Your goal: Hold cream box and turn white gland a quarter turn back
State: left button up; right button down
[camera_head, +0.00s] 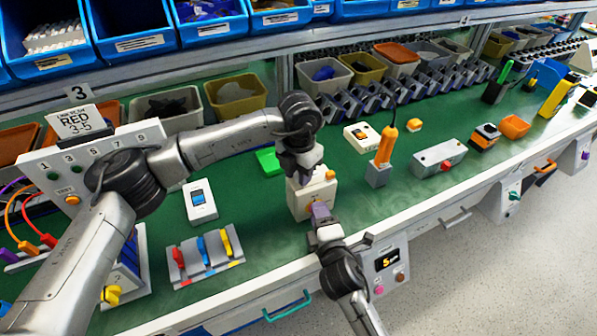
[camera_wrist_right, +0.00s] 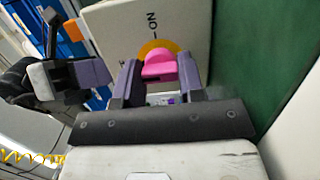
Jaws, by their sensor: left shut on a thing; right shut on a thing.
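The cream box (camera_head: 308,202) stands on the green bench top near its front edge. It also shows in the right wrist view (camera_wrist_right: 120,30), with lettering on its face. My left gripper (camera_head: 303,176) comes down from above and is shut at the top of the box; its fingertips are partly hidden. My right gripper (camera_wrist_right: 158,80) is shut on a pink knob (camera_wrist_right: 159,66) in front of an orange disc (camera_wrist_right: 157,46) on the box's face.
A grey block with an orange-handled tool (camera_head: 386,145) stands right of the box. A white switch (camera_head: 200,201) and a rack of coloured levers (camera_head: 205,256) stand left. A green piece (camera_head: 267,160) lies behind. Bins line the back.

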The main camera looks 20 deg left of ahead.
pick_arm(q)
jog(key=shift+d+n, duration=0.1)
jog(key=shift+n, duration=0.4)
jog(key=o, duration=0.9)
jog(key=shift+o, duration=0.2)
jog(key=shift+r, duration=0.1)
notch_tip(320, 180, up, 12)
dwell(0.4)
pick_arm(e)
jog(key=c, duration=0.8)
grip_release()
jog(key=shift+o, duration=0.8)
